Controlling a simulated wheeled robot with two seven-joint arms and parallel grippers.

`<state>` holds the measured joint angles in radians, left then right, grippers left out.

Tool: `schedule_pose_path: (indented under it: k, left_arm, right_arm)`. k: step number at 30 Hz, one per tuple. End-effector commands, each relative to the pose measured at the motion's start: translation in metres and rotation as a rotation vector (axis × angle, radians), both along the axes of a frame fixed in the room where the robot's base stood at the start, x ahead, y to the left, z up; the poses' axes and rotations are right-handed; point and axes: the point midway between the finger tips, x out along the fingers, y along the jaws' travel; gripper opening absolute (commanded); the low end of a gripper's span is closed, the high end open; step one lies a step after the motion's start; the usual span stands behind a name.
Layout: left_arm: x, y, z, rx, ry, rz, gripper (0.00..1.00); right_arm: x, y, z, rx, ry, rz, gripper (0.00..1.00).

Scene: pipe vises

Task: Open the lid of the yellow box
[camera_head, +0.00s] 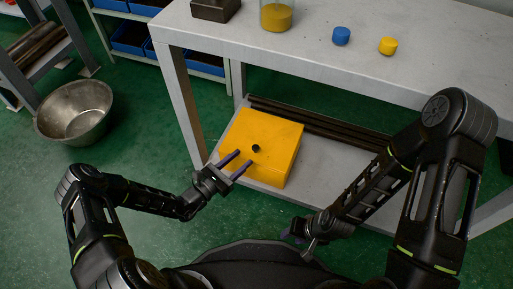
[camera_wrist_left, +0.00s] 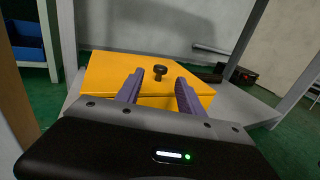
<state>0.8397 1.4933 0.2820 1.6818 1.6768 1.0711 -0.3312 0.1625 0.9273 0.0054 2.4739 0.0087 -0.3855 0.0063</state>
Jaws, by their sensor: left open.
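The yellow box (camera_head: 272,134) sits on the lower shelf of the white table, with its lid down. A small black knob (camera_head: 256,148) stands on the lid. My left gripper (camera_head: 236,165) is open at the box's near left edge, its two purple fingers pointing toward the knob. In the left wrist view the yellow box (camera_wrist_left: 105,72) lies ahead, and the knob (camera_wrist_left: 159,71) shows between and beyond the open fingers (camera_wrist_left: 158,88), with nothing held. My right gripper (camera_head: 297,232) is low, in front of the shelf, right of the box; its fingers are partly hidden.
The white table (camera_head: 330,50) stands over the box, with a leg (camera_head: 180,105) left of it. Dark pipes (camera_head: 320,125) lie behind the box on the shelf. A jar (camera_head: 277,15) and blue (camera_head: 341,36) and yellow (camera_head: 388,46) pieces stand on top. A metal bowl (camera_head: 75,112) is at left.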

Motion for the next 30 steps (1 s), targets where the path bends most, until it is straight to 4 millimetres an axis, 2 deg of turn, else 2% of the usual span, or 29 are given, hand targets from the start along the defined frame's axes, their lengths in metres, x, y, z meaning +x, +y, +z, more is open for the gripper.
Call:
schedule_pose_path:
  k: [7,19,30]
  left_arm:
    - [0.011,-0.01,-0.002,0.0,-0.001,-0.004,0.45]
    - [0.053,-0.048,-0.002,0.001,-0.001,-0.005,0.45]
    - [0.059,-0.052,0.0,0.001,0.002,-0.003,0.45]
  right_arm:
    - [0.0,0.0,-0.007,0.0,-0.002,-0.001,0.36]
    - [0.004,0.001,-0.029,-0.002,-0.011,-0.005,0.36]
    - [0.005,0.001,-0.029,-0.002,-0.013,-0.006,0.36]
